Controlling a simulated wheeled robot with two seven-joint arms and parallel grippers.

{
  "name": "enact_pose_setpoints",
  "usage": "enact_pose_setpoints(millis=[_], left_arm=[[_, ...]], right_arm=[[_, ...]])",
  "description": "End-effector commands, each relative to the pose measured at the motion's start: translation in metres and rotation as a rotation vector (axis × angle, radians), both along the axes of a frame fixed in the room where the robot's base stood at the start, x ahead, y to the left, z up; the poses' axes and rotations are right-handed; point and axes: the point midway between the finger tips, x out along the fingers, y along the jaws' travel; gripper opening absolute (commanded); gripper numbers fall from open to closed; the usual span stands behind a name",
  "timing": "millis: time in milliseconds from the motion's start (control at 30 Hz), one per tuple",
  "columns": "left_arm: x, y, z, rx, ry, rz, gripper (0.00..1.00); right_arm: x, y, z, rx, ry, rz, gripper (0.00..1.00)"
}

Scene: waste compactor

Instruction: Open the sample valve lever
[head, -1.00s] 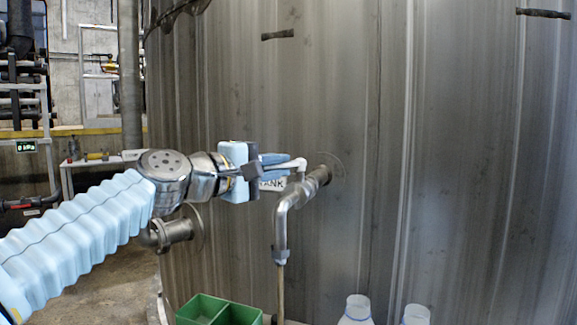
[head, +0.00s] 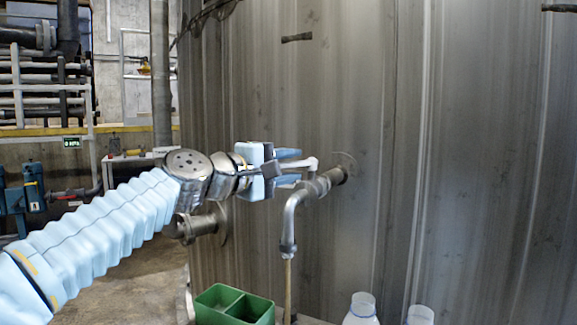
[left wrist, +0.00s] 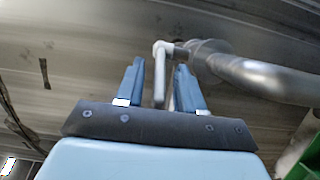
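The sample valve lever (head: 306,163) is a pale, bent handle at a grey metal sampling pipe (head: 291,220) that comes out of the tank wall and bends down. My left gripper (head: 290,160) reaches it from the left. In the left wrist view the lever (left wrist: 160,78) lies between the two blue fingers of my left gripper (left wrist: 158,80). The fingers are apart, with gaps visible on both sides of the lever. I cannot tell whether either finger touches it. The fingers partly hide the lever in the head view. My right gripper is not in view.
A large ribbed metal tank (head: 460,150) fills the right side. A green divided box (head: 215,305) and white bottles (head: 362,308) stand below the pipe. A flanged pipe stub (head: 190,228) sits behind my left arm. A vertical post (head: 160,75) stands at left.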

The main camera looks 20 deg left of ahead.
Motion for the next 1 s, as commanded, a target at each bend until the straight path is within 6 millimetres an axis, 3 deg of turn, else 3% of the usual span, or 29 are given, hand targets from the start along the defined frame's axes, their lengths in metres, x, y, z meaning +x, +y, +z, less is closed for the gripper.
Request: enact_pose_setpoints(millis=[367,800,1000], left_arm=[[-0.01,0.004,0.0,0.0,-0.002,0.0,0.37],[-0.101,0.043,-0.001,0.0,-0.002,0.001,0.37],[-0.123,0.052,0.0,0.0,-0.001,-0.001,0.37]], right_arm=[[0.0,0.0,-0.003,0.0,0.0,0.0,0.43],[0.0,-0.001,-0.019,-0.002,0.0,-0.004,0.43],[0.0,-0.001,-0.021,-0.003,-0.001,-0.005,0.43]])
